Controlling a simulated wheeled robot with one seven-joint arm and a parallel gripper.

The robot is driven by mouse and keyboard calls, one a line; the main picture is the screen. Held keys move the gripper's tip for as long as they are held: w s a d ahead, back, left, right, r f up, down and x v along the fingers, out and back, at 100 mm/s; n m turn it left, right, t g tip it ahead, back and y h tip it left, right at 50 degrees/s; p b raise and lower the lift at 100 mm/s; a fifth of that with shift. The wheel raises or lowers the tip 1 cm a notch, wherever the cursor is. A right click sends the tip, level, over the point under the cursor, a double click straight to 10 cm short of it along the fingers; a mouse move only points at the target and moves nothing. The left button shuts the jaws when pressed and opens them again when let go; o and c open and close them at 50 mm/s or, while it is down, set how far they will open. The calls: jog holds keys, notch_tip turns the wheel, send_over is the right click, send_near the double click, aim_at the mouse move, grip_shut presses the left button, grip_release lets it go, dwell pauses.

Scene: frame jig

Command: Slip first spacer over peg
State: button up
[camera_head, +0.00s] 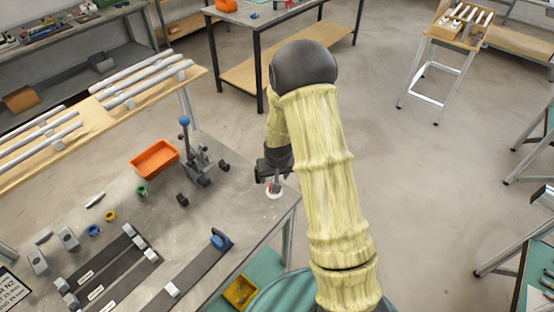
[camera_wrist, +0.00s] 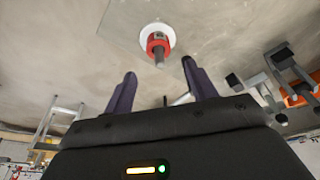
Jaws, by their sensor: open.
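A short grey peg (camera_wrist: 159,58) stands on a round white base near the corner of the table. A red ring-shaped spacer (camera_wrist: 156,42) sits around the peg, low against the white base (camera_wrist: 146,31). In the head view the white base (camera_head: 274,195) shows just below my gripper (camera_head: 274,180), with a bit of red above it. In the wrist view my gripper (camera_wrist: 158,76) is open, its two dark fingers apart with nothing between them. The peg and red spacer lie beyond the fingertips. Green (camera_head: 142,190), yellow (camera_head: 110,216) and blue (camera_head: 93,231) rings lie on the table to the left.
A grey hand press with a blue knob (camera_head: 184,121) and an orange bin (camera_head: 154,160) stand left of my gripper. A blue-handled tool (camera_head: 221,240) and dark strips (camera_head: 117,271) lie nearer the front. The table edge is just right of the peg.

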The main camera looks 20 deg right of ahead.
jog(key=b+v, duration=0.2)
jog(key=v, duration=1.3)
jog(key=shift+s+d, duration=0.1)
dwell(0.4)
jog(key=s, duration=1.5)
jog(key=shift+s+r+g, duration=0.3)
jog(key=shift+s+r, duration=0.05)
jog(key=shift+r, duration=0.05)
